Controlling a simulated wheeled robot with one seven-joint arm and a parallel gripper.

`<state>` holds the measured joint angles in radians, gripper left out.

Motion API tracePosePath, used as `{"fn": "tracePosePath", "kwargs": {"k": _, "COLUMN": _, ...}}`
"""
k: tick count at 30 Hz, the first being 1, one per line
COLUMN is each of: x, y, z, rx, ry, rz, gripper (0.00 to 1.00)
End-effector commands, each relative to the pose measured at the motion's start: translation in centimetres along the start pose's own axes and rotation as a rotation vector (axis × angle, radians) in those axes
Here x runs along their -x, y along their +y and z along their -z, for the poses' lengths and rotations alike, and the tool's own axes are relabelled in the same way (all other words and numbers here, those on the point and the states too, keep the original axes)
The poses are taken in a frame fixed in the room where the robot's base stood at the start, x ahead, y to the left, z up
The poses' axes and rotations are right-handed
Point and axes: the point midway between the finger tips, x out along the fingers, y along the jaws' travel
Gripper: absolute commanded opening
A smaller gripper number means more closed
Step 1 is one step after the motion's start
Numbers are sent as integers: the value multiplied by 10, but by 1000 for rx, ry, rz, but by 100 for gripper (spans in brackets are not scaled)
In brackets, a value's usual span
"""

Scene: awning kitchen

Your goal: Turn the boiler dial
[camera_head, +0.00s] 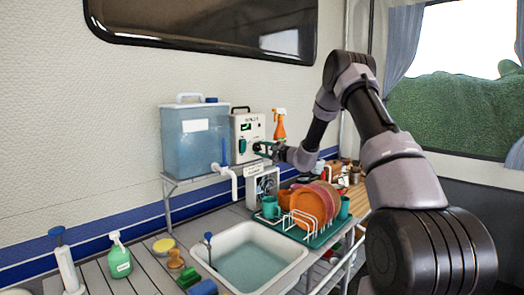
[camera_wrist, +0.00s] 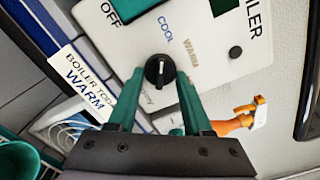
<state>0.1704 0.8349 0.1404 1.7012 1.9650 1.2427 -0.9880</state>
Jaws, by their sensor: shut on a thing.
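The boiler (camera_head: 241,125) is a white box with a small display, standing beside the water tank. Its black round dial (camera_wrist: 160,71) shows in the wrist view with a white pointer mark running up the picture, roughly towards the word COOL. OFF is printed to the upper left and WARM to the right. My gripper (camera_wrist: 159,76) has its two green fingers on either side of the dial and is shut on it. In the head view my gripper (camera_head: 262,148) is at the boiler's front, and the dial is mostly hidden there.
A card reading "BOILER TO WARM" (camera_wrist: 85,82) is left of the dial. An orange spray bottle (camera_head: 279,124) stands right of the boiler. A blue water tank (camera_head: 190,140) is on its left. Below are a sink (camera_head: 222,236) and a dish rack (camera_head: 306,230) with plates.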

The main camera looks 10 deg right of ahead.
Motion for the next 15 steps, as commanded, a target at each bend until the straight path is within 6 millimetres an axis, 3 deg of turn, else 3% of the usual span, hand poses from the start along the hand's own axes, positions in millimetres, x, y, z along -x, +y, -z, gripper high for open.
{"fn": "tracePosePath", "kwargs": {"k": 15, "x": 0, "y": 3, "z": 0, "rx": -398, "ry": 0, "rz": -1, "gripper": 0}}
